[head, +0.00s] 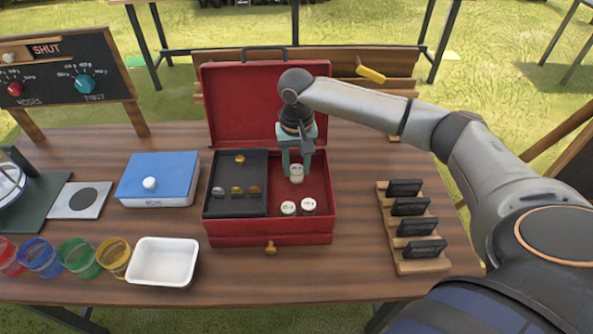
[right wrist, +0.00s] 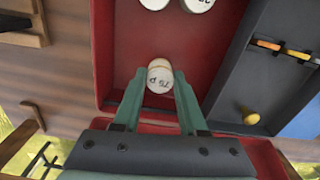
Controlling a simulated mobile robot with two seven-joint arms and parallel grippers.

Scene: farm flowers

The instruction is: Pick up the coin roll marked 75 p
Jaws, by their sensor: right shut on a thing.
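The coin roll marked 75 p (right wrist: 160,77) is a short white cylinder whose marking reads upside down in the right wrist view. In the head view the roll (head: 297,172) is in the right compartment of the red cash box (head: 270,239). My right gripper (head: 297,165) has its green fingers on both sides of the roll, shut on it. In the right wrist view the gripper (right wrist: 160,88) holds it between the fingertips. Two other white rolls (head: 288,208) (head: 308,205) stand nearer the box front. I cannot tell whether the held roll touches the box floor. My left gripper is not in view.
The box's dark tray (head: 238,204) holds several coins and a brass knob. Its open lid (head: 245,100) stands behind. A blue box (head: 158,180) and white dish (head: 162,262) are left; a wooden rack (head: 420,265) with dark blocks is right. Bare table lies between box and rack.

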